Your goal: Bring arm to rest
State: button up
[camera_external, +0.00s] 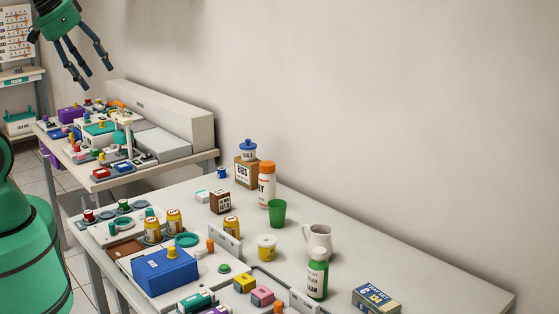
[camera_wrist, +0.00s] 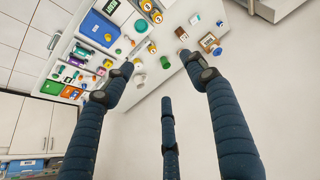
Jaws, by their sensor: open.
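My gripper (camera_external: 80,79) is at the upper left of the external view, raised in the air above the far table. Its dark fingers are spread open and point down, with nothing between them. In the wrist view my gripper (camera_wrist: 158,75) shows three blue-black fingers spread apart and empty. The near table's items lie beyond the fingertips, and no finger touches anything. My green arm shows at the left edge of the external view.
The near table (camera_external: 420,262) holds a blue box (camera_external: 165,272), a green cup (camera_external: 277,213), a white pitcher (camera_external: 318,240), a green bottle (camera_external: 317,275) and several jars. The far table (camera_external: 110,180) is crowded with small items and a long grey unit (camera_external: 170,118). Air around my gripper is clear.

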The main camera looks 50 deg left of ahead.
jog(key=shift+f+b, duration=1.5)
jog(key=shift+f, duration=0.55)
